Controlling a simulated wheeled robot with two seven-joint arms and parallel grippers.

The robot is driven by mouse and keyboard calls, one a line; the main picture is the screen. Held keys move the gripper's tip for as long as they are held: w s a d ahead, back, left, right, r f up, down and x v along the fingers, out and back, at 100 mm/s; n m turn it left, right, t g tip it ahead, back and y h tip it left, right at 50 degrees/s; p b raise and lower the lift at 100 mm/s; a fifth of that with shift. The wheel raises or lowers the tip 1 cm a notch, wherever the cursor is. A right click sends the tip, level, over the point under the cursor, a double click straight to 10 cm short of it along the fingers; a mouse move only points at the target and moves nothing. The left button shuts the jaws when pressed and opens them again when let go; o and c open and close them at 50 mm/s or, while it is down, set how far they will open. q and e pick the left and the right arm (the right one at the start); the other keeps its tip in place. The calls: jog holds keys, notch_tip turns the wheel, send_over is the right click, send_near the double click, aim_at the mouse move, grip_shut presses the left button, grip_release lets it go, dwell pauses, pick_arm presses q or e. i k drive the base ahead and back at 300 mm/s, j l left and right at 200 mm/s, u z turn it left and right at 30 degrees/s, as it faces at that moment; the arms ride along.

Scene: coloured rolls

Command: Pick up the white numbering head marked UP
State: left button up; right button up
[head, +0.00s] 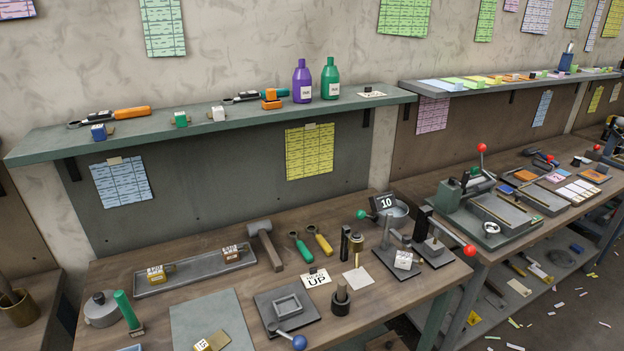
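Two brass blocks with white labels, one at the left (155,273) and one at the right (230,253), lie in a grey tray. Neither gripper is in view.
The wooden bench (200,271) also holds a mallet (263,241), a green-handled tool (300,246), a blue-knobbed fixture (287,308) and a red-knobbed lever press (440,235). Purple (302,84) and green (330,82) bottles stand on the shelf (240,136). A grey mat (212,318) is mostly clear.

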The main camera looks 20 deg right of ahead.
aim_at(403, 259)
jog(key=z, duration=1.4)
jog(key=i+l+u, duration=0.1)
jog(key=l, duration=0.45)
jog(key=i+l, duration=0.1)
jog(key=l, duration=0.4)
jog(key=u, duration=0.05)
